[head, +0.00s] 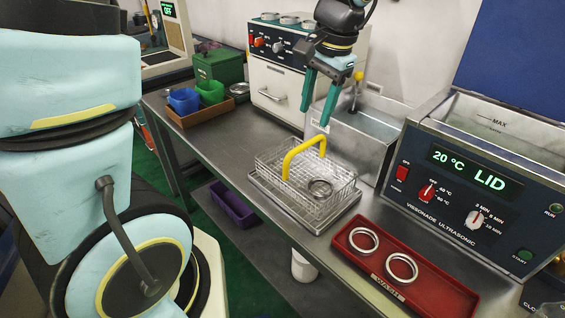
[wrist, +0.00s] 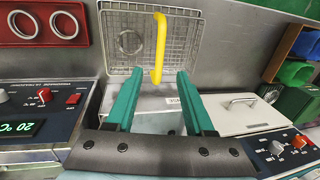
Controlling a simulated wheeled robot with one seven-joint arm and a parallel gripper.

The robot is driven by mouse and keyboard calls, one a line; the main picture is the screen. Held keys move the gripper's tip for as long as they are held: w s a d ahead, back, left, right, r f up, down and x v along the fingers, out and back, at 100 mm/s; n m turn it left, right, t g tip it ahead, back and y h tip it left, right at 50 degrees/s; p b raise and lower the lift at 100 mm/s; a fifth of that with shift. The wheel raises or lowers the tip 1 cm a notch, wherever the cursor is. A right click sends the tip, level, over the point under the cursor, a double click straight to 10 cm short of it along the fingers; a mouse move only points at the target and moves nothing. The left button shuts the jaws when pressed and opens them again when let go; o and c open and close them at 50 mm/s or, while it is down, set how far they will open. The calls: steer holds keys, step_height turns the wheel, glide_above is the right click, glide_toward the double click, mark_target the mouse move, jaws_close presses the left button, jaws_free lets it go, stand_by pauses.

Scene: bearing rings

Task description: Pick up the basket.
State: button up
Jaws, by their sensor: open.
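The wire basket (head: 271,158) with a yellow handle (head: 289,157) stands on a metal tray (head: 262,187) on the steel bench. A metal ring (head: 320,188) lies inside it. The basket (wrist: 186,51) also shows at the top of the wrist view, with its handle (wrist: 160,48) upright in the middle. My gripper (head: 317,103) has teal fingers, pointing down, open and empty. It is above and behind the basket, apart from the handle. In the wrist view, the gripper (wrist: 158,82) has its two fingers spread below the handle.
A red tray (head: 415,287) with two rings lies at front right, beside the ultrasonic bath (head: 480,190). An open steel tank (head: 352,145) stands behind the basket. A white drawer unit (head: 278,92) and a tray of coloured bins (head: 205,113) are further left. Bare bench lies left of the basket.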

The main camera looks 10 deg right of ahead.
glide_above(307, 142)
step_height(307, 142, down, 5)
steer(key=shift+a+f+p, duration=0.1)
steer(key=shift+f+p, duration=0.8)
steer(key=shift+f, duration=1.85)
jaws_close()
steer(key=shift+r, duration=0.1)
